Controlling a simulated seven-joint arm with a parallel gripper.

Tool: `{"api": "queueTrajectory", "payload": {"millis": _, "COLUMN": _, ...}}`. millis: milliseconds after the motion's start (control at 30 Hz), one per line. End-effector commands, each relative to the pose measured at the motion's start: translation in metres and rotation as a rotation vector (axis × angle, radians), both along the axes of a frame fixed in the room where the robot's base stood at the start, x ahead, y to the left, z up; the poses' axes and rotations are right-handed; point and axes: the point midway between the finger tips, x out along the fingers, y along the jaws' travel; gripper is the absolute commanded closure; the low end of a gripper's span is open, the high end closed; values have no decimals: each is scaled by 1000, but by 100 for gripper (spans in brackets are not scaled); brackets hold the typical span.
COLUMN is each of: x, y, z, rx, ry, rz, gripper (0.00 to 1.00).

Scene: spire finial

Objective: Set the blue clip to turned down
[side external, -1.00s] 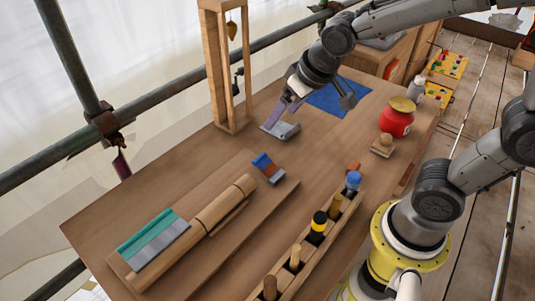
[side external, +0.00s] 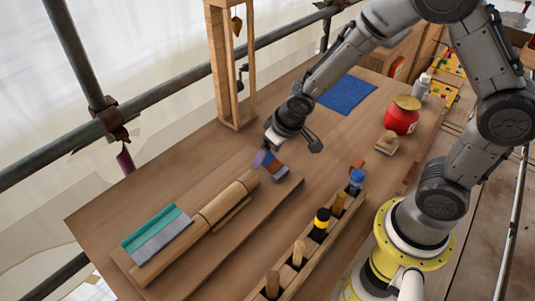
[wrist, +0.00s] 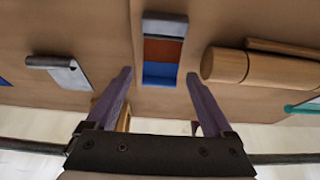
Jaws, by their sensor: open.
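The blue clip (side external: 280,169) sits on the wooden board at the end of the wooden cylinder, with blue, red-brown and grey parts. In the side view my gripper (side external: 265,158) is just over it and hides part of it. In the wrist view the clip (wrist: 162,50) shows a blue section at its near end, a red-brown middle and a grey-blue far end. My gripper's purple fingers (wrist: 158,77) are open and empty, one on each side of the clip's near end, with gaps visible. Whether the clip is turned up or down is not clear from these views.
The wooden cylinder (wrist: 225,66) lies close to the clip's right in the wrist view. A grey metal piece (wrist: 60,70) is to its left. A wooden frame (side external: 217,70) stands behind. A rack of tools (side external: 300,255) and a red jar (side external: 401,118) are to the right.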

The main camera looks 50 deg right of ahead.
Motion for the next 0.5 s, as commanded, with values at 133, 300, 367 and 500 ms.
{"api": "queueTrajectory", "payload": {"millis": 133, "x": 3, "y": 0, "z": -9, "rx": 0, "ry": 2, "rz": 0, "gripper": 14}}
{"api": "queueTrajectory", "payload": {"millis": 300, "x": 4, "y": 0, "z": -10, "rx": 1, "ry": 0, "rz": -1, "gripper": 14}}
{"api": "queueTrajectory", "payload": {"millis": 367, "x": 4, "y": 0, "z": -10, "rx": 0, "ry": 0, "rz": -1, "gripper": 14}}
{"api": "queueTrajectory", "payload": {"millis": 500, "x": 4, "y": 0, "z": -10, "rx": 0, "ry": 0, "rz": -1, "gripper": 26}}
